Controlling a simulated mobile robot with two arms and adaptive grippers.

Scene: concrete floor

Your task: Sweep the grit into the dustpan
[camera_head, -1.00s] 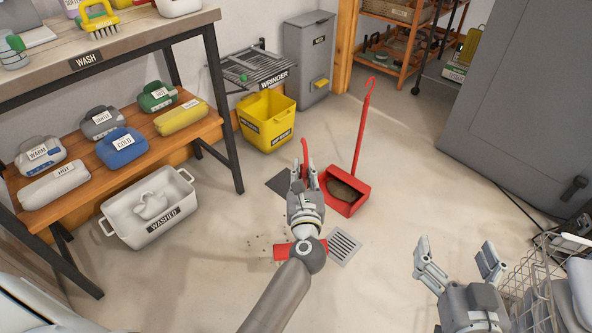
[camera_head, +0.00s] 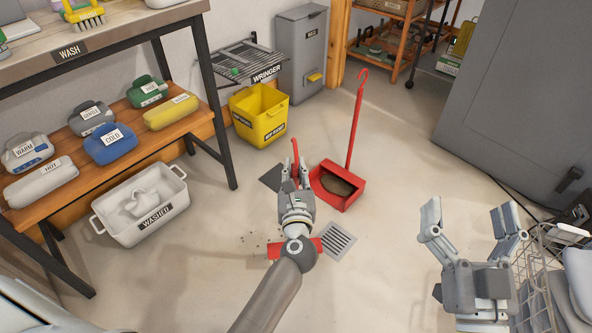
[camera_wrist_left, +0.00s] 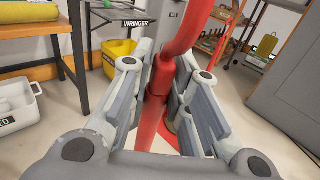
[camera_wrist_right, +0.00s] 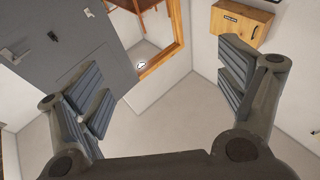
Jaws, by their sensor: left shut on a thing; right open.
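A red brush with a red handle is in my left gripper (camera_head: 296,172); the red handle (camera_wrist_left: 158,105) runs between its fingers in the left wrist view. Its red head (camera_head: 318,246) shows on both sides of my arm, low over the floor; whether it touches is hidden. The grit (camera_head: 250,238) is a scatter of dark specks on the floor left of the head. The red dustpan (camera_head: 325,195) stands behind and right of it, its long handle upright; its inside is dark. My right gripper (camera_head: 470,222) is open and empty at the lower right.
A floor drain grate (camera_head: 340,241) lies right of the brush head. A yellow bucket (camera_head: 262,115) stands behind, near a grey bin (camera_head: 301,55). A white tub (camera_head: 180,195) sits at left by the shelf. A wire basket (camera_head: 530,262) is at lower right.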

